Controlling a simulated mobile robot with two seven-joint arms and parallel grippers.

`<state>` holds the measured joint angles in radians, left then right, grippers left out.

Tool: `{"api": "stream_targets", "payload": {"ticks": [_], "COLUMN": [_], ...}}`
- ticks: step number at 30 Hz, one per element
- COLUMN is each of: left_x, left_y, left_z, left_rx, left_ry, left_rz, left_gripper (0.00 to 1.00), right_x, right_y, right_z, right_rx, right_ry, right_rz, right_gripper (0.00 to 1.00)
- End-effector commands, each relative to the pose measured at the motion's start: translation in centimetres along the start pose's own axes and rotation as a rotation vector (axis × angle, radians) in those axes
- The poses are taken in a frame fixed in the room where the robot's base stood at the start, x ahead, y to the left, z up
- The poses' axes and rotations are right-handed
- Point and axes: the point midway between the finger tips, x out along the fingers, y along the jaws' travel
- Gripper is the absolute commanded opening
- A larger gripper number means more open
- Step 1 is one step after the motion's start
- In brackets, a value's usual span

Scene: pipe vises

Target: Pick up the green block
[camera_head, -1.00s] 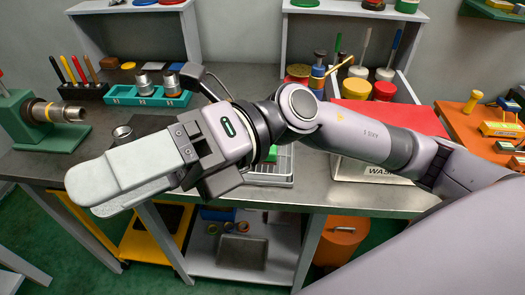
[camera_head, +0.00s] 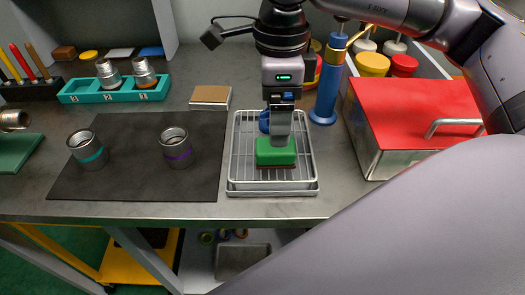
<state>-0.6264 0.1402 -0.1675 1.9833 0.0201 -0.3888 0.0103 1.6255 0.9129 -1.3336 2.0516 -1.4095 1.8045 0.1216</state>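The green block (camera_head: 276,155) is on the wire rack of a metal tray (camera_head: 308,185), with a thin reddish-brown layer showing under its front edge. My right gripper (camera_head: 280,138) points down at it from above. One pale finger overlaps the top of the block; the other finger is hidden from this side. I cannot tell whether the fingers press on the block or are apart from it. My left gripper is not in view.
A red-lidded metal box (camera_head: 415,110) and a blue cylinder tool (camera_head: 328,90) stand right of the tray. On the left, a dark mat (camera_head: 130,180) holds two metal pipe pieces (camera_head: 177,148). A small tan-topped block (camera_head: 210,97) and a teal holder (camera_head: 115,92) sit behind.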

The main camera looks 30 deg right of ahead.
Motion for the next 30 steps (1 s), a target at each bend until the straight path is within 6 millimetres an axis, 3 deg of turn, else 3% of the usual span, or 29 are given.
{"api": "stream_targets", "payload": {"ticks": [4,18,27,28,30], "left_x": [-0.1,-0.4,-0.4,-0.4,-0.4], "left_y": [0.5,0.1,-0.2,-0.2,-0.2], "left_z": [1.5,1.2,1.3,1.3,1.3], "left_rx": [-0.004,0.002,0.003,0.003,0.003], "left_ry": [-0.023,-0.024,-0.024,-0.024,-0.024], "left_rz": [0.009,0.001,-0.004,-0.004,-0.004], "left_gripper": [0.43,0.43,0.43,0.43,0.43], "right_x": [1.3,7.1,7.7,7.6,7.6], "right_y": [0.0,-0.1,-0.1,-0.1,-0.1], "right_z": [0.0,-0.2,-0.2,-0.2,-0.2], "right_rx": [0.000,-0.001,-0.002,-0.002,-0.002], "right_ry": [0.001,0.000,-0.002,-0.002,-0.002], "right_rz": [0.001,0.003,0.002,0.002,0.002], "right_gripper": [0.81,0.81,0.81,0.74,0.52]}}
